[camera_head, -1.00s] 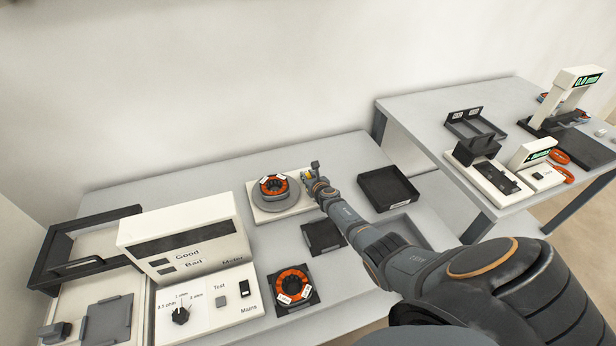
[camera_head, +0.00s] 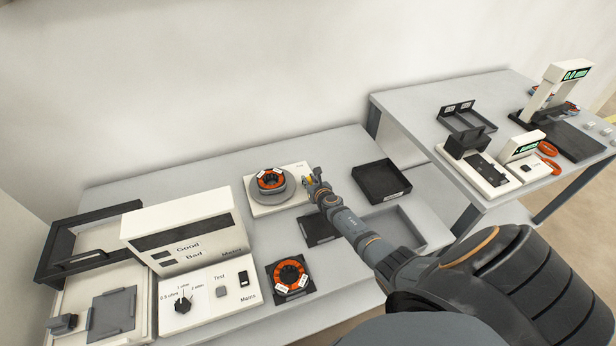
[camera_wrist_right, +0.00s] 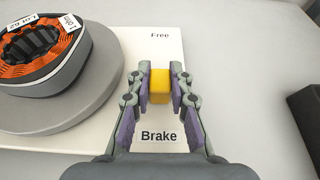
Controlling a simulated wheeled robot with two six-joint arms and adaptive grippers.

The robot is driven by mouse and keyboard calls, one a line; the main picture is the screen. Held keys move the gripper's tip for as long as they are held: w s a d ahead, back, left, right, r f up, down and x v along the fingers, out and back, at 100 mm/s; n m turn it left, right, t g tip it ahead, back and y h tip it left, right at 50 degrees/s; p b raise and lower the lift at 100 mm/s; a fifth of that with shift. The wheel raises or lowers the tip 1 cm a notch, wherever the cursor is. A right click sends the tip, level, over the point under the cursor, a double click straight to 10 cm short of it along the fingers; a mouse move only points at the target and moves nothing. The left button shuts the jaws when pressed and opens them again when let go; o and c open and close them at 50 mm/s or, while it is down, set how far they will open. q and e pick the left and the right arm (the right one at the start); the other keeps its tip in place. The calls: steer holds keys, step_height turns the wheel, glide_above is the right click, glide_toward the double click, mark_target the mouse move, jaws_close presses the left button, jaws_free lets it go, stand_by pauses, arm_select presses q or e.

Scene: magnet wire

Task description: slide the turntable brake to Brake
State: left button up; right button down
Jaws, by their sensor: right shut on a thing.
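The turntable is a grey disc (camera_wrist_right: 95,115) on a white base (camera_wrist_right: 150,45), with an orange-wound ring (camera_wrist_right: 40,50) on top. It also shows in the head view (camera_head: 285,196). The brake slider is a yellow block (camera_wrist_right: 160,86) on the base, between the printed words Free above and Brake below in the right wrist view. My right gripper (camera_wrist_right: 161,88) is shut on the yellow block, one finger on each side. In the head view my right gripper (camera_head: 313,180) is at the right side of the turntable base. My left gripper is not in view.
A black tray (camera_head: 382,182) stands right of the turntable. A dark pad holds another orange ring (camera_head: 290,274) in front. A white meter box (camera_head: 183,235) stands to the left. A second table (camera_head: 400,99) is at the right.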

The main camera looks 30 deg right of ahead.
steer(key=shift+s+f, duration=0.25)
steer(key=c, duration=1.2)
jaws_free()
steer(key=shift+w, duration=0.1)
steer(key=shift+r, duration=0.15)
steer(key=shift+s+a, duration=0.1)
steer(key=shift+s, duration=0.35)
steer(key=s+a, duration=0.1)
steer(key=s, duration=0.3)
steer(key=s+a, duration=0.1)
steer(key=s, duration=0.3)
steer(key=s+a, duration=0.1)
steer(key=s, duration=0.3)
steer(key=shift+r, duration=0.15)
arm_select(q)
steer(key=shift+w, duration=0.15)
